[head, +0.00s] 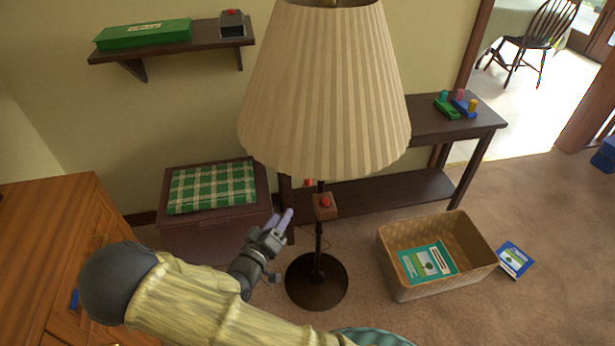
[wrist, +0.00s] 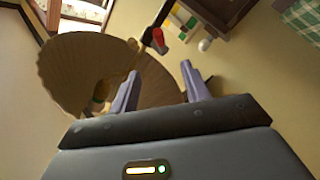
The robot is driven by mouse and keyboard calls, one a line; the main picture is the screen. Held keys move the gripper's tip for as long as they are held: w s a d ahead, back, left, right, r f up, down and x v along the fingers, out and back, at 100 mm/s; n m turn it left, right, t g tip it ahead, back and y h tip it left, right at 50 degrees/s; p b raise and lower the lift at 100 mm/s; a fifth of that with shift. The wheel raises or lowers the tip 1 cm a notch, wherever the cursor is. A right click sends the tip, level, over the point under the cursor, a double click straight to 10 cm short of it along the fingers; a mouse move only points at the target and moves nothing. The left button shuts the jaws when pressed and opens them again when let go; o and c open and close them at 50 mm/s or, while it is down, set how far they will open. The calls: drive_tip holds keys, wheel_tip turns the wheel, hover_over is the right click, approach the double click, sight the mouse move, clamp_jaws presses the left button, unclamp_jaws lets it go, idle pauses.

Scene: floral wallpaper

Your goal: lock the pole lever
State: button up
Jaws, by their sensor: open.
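A floor lamp stands in the middle of the head view, with a pleated cream shade (head: 325,95), a dark thin pole (head: 318,240) and a round dark base (head: 316,283). A small wooden block with a red knob (head: 325,203) sits on the pole below the shade. In the wrist view a red lever-like piece (wrist: 157,37) shows beyond the fingers, near the shade (wrist: 65,75). My gripper (head: 281,217) is open and empty, left of the pole and apart from the block. Its two lilac fingers also show in the wrist view (wrist: 162,85). I cannot tell the lever's exact position.
A dark side table (head: 425,125) stands behind the lamp. A woven basket (head: 400,280) holding a book is right of the base, with another book (head: 515,260) on the carpet. A chest with a green checked cushion (head: 212,187) stands behind my gripper. A wooden cabinet (head: 45,240) is at left.

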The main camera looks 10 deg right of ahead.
drive_tip(key=x, duration=1.7)
drive_tip(key=shift+w+d+b, duration=0.1)
drive_tip(key=shift+d+b, duration=0.1)
drive_tip(key=shift+b, duration=0.2)
clamp_jaws()
